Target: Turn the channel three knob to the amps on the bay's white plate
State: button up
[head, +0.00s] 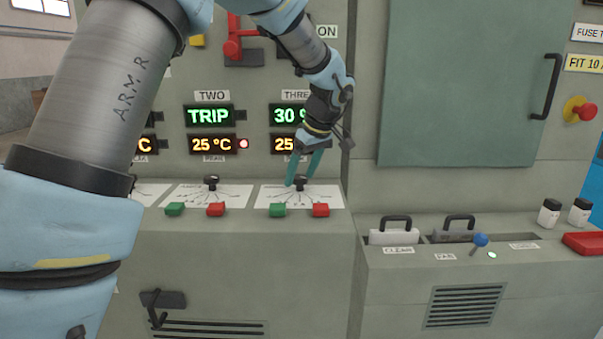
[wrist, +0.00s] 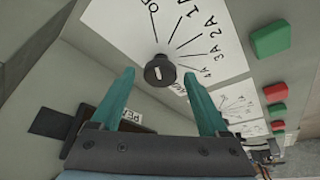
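The channel three knob (head: 301,182) is a small black knob on a white dial plate below the THREE label (head: 297,95). In the wrist view the knob (wrist: 160,71) stands near the top middle, beside dial marks that include 1A, 2A, 3A and 4A. I cannot tell which mark it points at. My gripper (head: 302,182) has two teal fingers. It is open, with the fingertips (wrist: 160,76) on either side of the knob, and a gap shows on both sides. At the upper right a white plate (head: 589,32) reads "FUSE T", and its remaining text is cut off.
Green (head: 277,210) and red (head: 320,210) buttons sit just in front of the dial. The channel two knob (head: 211,183) is to the left. A yellow plate (head: 586,64) reading "FIT 10" hangs at the right. A ledge with handled blocks (head: 394,234) is at the lower right.

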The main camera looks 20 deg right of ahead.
grip_shut()
dwell(0.4)
jog(key=shift+m, duration=0.4)
jog(key=shift+a+m+h+b, duration=0.1)
jog(key=shift+m+h+b, duration=0.55)
jog(key=shift+m, duration=0.35)
jog(key=m+h, duration=0.1)
jog(key=m, duration=0.1)
jog(key=shift+a+m, duration=0.1)
jog(key=shift+m, duration=0.3)
jog(key=m+p, duration=0.1)
jog(key=m, duration=0.1)
jog(key=m+h+p, duration=0.1)
jog(key=m, duration=0.1)
jog(key=shift+a+r+g, duration=0.1)
jog(key=shift+r+g, duration=0.1)
jog(key=shift+g, duration=0.1)
jog(key=shift+f+m+h+p, duration=0.15)
jog(key=shift+m+h+p, duration=0.4)
jog(key=shift+m+p, duration=0.55)
jog(key=shift+f, duration=0.1)
